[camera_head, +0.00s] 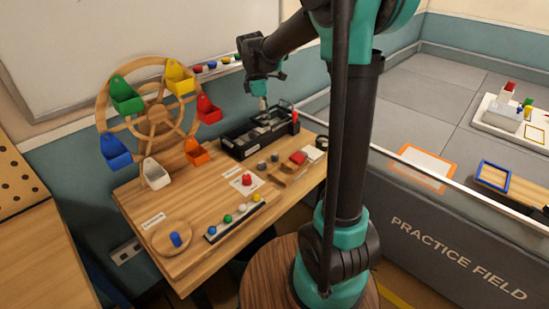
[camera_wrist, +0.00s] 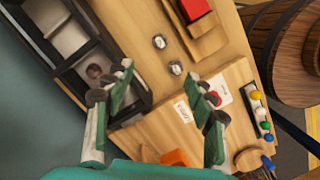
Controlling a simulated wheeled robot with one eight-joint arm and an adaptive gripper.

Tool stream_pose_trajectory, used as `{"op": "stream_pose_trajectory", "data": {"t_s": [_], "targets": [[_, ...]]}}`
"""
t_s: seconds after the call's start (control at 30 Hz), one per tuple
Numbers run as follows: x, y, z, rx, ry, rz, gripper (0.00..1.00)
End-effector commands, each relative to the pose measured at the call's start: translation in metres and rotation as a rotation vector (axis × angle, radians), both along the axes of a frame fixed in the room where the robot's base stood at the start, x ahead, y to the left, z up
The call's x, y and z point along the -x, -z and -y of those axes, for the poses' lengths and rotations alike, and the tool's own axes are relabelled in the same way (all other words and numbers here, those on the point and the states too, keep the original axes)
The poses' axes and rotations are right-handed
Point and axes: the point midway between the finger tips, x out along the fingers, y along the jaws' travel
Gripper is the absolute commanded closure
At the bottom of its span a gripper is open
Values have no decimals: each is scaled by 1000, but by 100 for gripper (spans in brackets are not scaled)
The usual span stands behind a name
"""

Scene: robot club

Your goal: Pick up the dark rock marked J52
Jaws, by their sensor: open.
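Two small dark rocks with pale labels lie on the wooden table. In the head view one rock (camera_head: 262,166) is nearer and the other rock (camera_head: 274,157) is farther. In the wrist view they show as an upper rock (camera_wrist: 159,41) and a lower rock (camera_wrist: 175,67). The labels are too small to read, so I cannot tell which is J52. My gripper (camera_wrist: 160,80) is open and empty, above the table with the lower rock between its fingers in the picture but apart from them. In the head view my gripper (camera_head: 263,103) is over the black tray's area.
A black compartment tray (camera_head: 238,153) stands behind the rocks, with a dark round thing (camera_wrist: 94,71) inside. A red block (camera_head: 298,157) lies right of the rocks. A wheel with coloured bins (camera_head: 154,120) stands at left. A strip of coloured balls (camera_head: 235,217) lies in front.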

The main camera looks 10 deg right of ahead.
Motion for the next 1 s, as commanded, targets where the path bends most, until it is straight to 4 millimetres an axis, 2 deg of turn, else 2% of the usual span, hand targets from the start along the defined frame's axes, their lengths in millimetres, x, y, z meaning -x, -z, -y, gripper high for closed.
{"op": "stream_pose_trajectory", "data": {"t_s": [0.43, 0.6, 0.77, 1.0], "targets": [[3, 86, 14, -1, 4, 2, 45], [3, 104, 17, -1, 4, 2, 45], [3, 113, 18, -1, 4, 2, 45], [3, 145, 27, -1, 5, 2, 45]]}}
